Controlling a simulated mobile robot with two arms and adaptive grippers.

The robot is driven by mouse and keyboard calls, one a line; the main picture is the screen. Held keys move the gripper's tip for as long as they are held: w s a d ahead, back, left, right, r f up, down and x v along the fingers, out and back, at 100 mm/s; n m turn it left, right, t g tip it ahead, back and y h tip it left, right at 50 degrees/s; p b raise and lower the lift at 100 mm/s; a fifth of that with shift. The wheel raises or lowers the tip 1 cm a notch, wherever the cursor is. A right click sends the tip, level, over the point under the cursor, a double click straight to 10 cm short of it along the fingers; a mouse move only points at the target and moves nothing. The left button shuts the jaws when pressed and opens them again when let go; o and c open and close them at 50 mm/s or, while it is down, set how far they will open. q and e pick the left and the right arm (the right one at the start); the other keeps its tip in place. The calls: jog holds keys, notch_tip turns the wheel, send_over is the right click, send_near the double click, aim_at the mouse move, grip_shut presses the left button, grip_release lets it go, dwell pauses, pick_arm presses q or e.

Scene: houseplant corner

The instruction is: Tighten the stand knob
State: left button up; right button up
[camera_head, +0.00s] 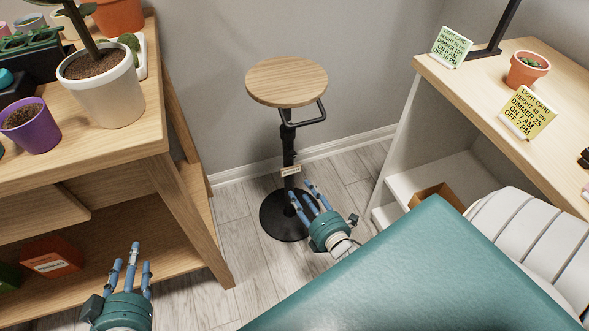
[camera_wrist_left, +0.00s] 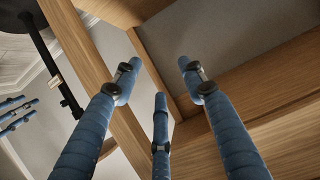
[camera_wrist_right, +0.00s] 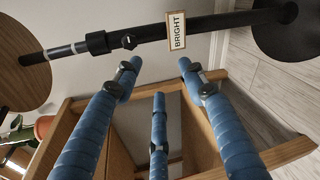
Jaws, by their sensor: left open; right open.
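The stand has a round wooden top (camera_head: 287,80), a black pole (camera_head: 288,140) and a round black base (camera_head: 281,222). A small dark knob (camera_wrist_right: 128,42) sticks out from the collar on the pole in the right wrist view. A label reading BRIGHT (camera_wrist_right: 177,31) sits on the pole. My right gripper (camera_head: 304,194) is open and empty, low beside the pole and in front of the base in the head view. The knob is beyond its fingers, not between them. My left gripper (camera_head: 132,258) is open and empty by the left shelf, away from the stand.
A wooden plant bench (camera_head: 190,205) with pots stands left of the stand. A desk (camera_head: 455,85) with light cards (camera_head: 526,112) and a small cactus pot (camera_head: 527,70) stands right. The floor (camera_head: 240,270) between them is clear. The wall is close behind the stand.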

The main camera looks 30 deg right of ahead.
aim_at(293, 156)
jog(key=w+d+r+n+b, duration=0.1)
jog(key=w+b, duration=0.1)
jog(key=w, duration=0.1)
jog(key=w+d+r+n+t+b, duration=0.1)
jog(key=w+d+n+b, duration=0.1)
jog(key=w, duration=0.2)
jog(key=w+d+n+t+b, duration=0.1)
jog(key=w+n, duration=0.1)
jog(key=w, duration=0.2)
jog(key=shift+d+r+h+b, duration=0.2)
jog(key=shift+r+h+b, duration=0.1)
jog(key=shift+r+b, duration=0.1)
pick_arm(q)
notch_tip(293, 156, up, 18)
jog(key=d+t+h, duration=0.1)
jog(key=t+h, duration=0.1)
jog(key=t, duration=0.5)
jog(key=shift+s+d, duration=0.25)
jog(key=shift+s, duration=0.05)
pick_arm(e)
jog(key=shift+w, duration=0.45)
grip_shut()
